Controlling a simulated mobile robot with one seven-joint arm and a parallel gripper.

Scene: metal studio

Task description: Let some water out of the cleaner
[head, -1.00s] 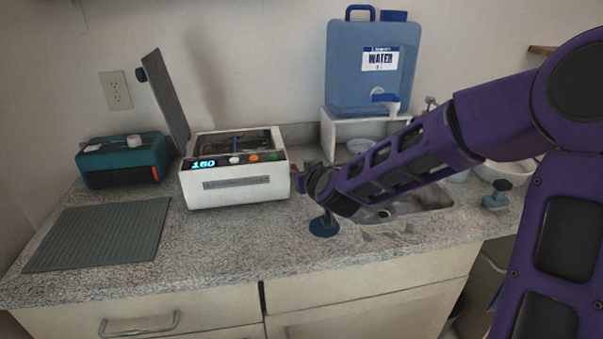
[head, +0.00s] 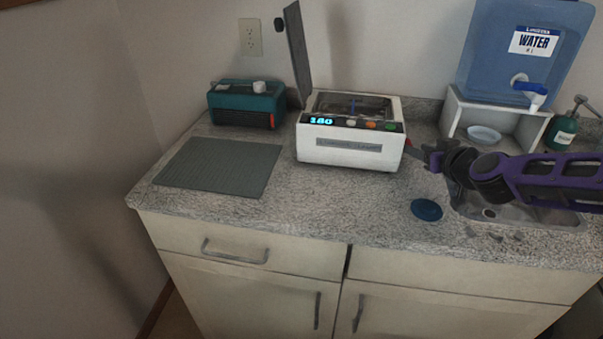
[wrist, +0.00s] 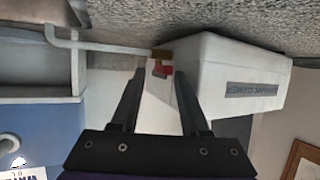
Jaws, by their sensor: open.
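The cleaner (head: 350,154) is a white box on the counter with a lit display and its grey lid raised. In the wrist view the cleaner (wrist: 235,88) appears upside down at the right. A small red lever (wrist: 162,71) on a brass-coloured fitting shows at its side, by a grey pipe (wrist: 100,45). My gripper (head: 424,153) is just right of the cleaner, pointing at that side. In the wrist view its open fingers (wrist: 158,66) spread either side of the lever's direction, with nothing gripped. Whether they touch the lever is unclear.
A blue water container (head: 522,55) stands on a white stand (head: 450,113) at the right, over a small bowl (head: 484,134). A sink (head: 515,215) lies below my arm. A blue disc (head: 426,209), teal appliance (head: 247,104) and bare grey mat (head: 220,165) are on the counter.

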